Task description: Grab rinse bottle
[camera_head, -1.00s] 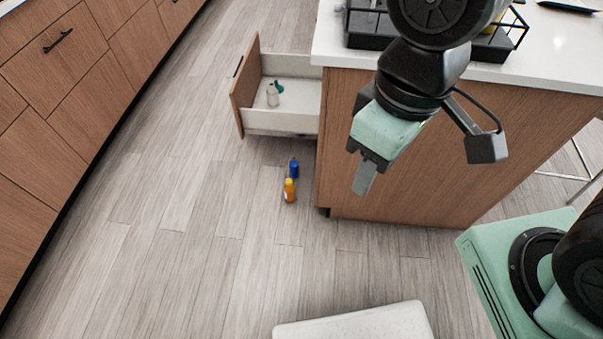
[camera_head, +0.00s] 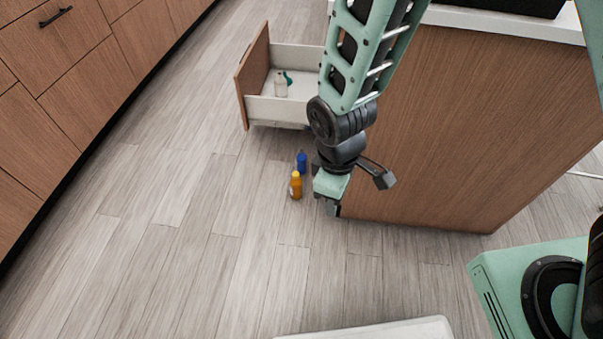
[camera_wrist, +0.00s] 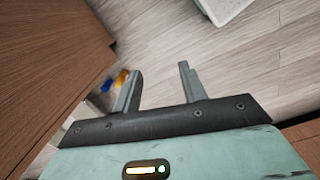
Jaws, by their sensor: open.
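An orange bottle (camera_head: 296,186) stands on the floor by the island's corner, and a blue bottle (camera_head: 302,161) stands just behind it. A clear bottle with a green top (camera_head: 282,84) is in the open drawer. I cannot tell which bottle is the rinse bottle. My gripper (camera_head: 333,208) is low, to the right of the orange bottle, apart from it. In the wrist view the open, empty fingers (camera_wrist: 158,80) show, with the orange bottle (camera_wrist: 121,77) and the blue bottle (camera_wrist: 106,86) beyond the left finger, partly hidden by it.
The wooden island (camera_head: 455,130) stands right beside my arm. Its white drawer (camera_head: 277,109) juts out to the left above the floor bottles. Wooden cabinets (camera_head: 85,70) line the left side. The floor (camera_head: 190,240) between is clear.

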